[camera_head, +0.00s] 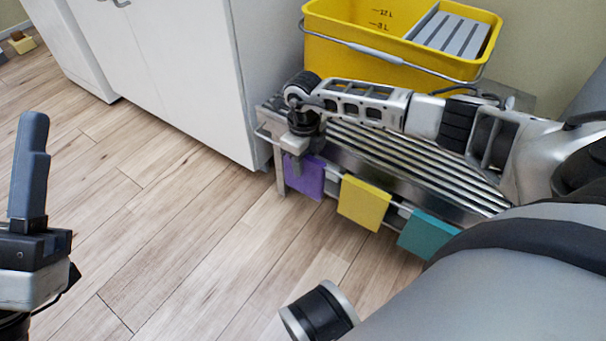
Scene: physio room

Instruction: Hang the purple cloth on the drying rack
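The purple cloth (304,178) hangs at the left end of the front rail of the metal slatted drying rack (420,172). A yellow cloth (363,203) and a teal cloth (428,234) hang to its right on the same side. My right gripper (302,152) points down at the top edge of the purple cloth. Its fingertips are dark and partly hidden, so I cannot tell whether they still grip the cloth. My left gripper (28,170) is at the left edge, pointing up, away from the rack. Its fingers overlap in this view.
A yellow bucket (345,40) with a grey slatted wringer (450,35) stands behind my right arm, on or behind the rack. A white cabinet (180,60) stands close to the rack's left end. The wooden floor (190,240) in front is clear.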

